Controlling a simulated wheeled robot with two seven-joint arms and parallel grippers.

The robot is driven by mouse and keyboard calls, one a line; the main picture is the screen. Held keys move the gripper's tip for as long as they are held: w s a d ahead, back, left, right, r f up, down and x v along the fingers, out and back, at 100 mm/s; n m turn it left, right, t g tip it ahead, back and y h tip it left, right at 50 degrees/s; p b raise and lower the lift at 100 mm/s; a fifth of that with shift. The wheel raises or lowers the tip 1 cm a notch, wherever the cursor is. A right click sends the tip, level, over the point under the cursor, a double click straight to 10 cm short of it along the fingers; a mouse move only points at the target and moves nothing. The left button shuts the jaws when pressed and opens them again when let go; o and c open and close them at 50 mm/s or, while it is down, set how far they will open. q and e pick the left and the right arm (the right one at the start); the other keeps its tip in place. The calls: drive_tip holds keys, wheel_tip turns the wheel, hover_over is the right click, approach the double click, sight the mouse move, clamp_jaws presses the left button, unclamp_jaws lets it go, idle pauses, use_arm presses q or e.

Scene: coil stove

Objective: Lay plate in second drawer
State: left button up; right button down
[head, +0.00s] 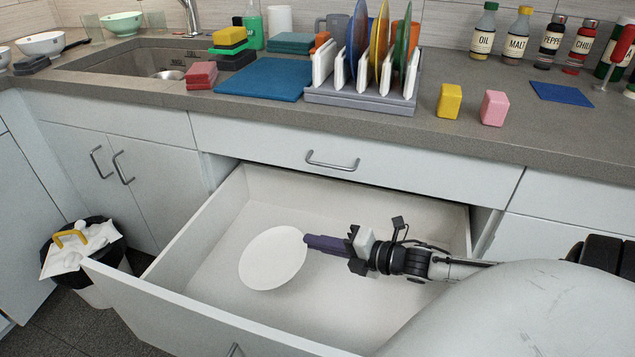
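A white plate (272,258) is inside the open second drawer (215,225), the one below the closed top drawer. The plate looks somewhat tilted. I cannot tell whether its lower edge touches the drawer floor. My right gripper (309,242) reaches in from the right. Its purple fingers are close together at the plate's right rim and look shut on it. My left gripper is not in view.
The closed top drawer (400,170) overhangs the back of the open drawer. A dish rack (360,100) with several plates stands on the counter. A bin (95,290) stands left of the drawer. The drawer is otherwise empty.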

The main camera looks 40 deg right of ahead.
wheel_tip(320, 180, down, 9)
drive_tip(key=b, duration=0.7)
drive_tip(key=shift+f, duration=0.2)
drive_tip(key=shift+f+b, duration=0.3)
drive_tip(key=shift+b, duration=0.1)
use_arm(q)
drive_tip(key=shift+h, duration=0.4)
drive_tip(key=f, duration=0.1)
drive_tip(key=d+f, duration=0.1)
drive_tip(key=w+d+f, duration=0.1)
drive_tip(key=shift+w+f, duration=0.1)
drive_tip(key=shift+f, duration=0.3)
use_arm(e)
drive_tip(key=shift+f, duration=0.35)
drive_tip(key=c, duration=1.9)
unclamp_jaws()
drive_tip(key=shift+f, duration=0.1)
